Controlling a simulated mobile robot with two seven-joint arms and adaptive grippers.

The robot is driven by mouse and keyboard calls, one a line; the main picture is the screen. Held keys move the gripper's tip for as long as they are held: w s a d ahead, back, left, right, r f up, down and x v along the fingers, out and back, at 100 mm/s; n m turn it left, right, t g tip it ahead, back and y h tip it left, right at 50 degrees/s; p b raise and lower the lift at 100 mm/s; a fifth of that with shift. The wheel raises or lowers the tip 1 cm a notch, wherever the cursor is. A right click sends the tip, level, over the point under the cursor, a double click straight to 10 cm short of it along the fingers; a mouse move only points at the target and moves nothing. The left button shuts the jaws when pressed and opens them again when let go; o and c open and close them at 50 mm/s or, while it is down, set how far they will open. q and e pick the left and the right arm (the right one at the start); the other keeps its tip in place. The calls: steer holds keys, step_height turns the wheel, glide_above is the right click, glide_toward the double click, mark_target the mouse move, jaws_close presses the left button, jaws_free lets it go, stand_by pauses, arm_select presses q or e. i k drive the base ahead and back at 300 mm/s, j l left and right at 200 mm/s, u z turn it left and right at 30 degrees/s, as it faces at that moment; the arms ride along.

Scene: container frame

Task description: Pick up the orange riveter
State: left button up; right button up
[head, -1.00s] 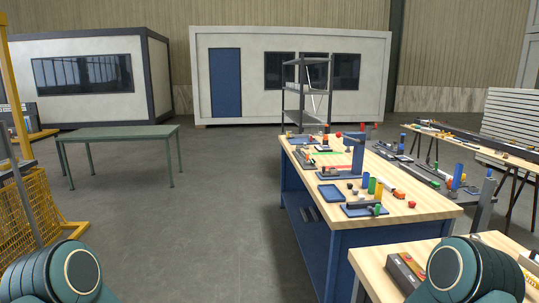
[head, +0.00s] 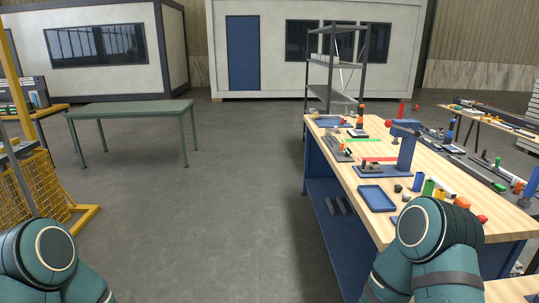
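I cannot make out the orange riveter for certain. Small orange items show on the wooden-topped blue workbench (head: 345,177) at the right. One is an upright orange and black item (head: 361,113) near the bench's far end. Another orange piece (head: 462,202) lies near its front end, close to my arm, and is too small to name. My two arms show only as teal links at the lower left and lower right. Neither gripper is in view. My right arm covers part of the workbench's front end.
A green table (head: 130,108) and a yellow mesh cage (head: 38,185) are at the left. The floor between is clear.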

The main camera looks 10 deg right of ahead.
mark_target(359, 120)
steer(key=i, duration=6.05)
steer(key=i+z, duration=0.1)
steer(key=i, duration=0.6)
steer(key=i+j+z, duration=0.15)
steer(key=i, duration=0.5)
steer(key=i+z, duration=0.1)
steer(key=z, duration=1.45)
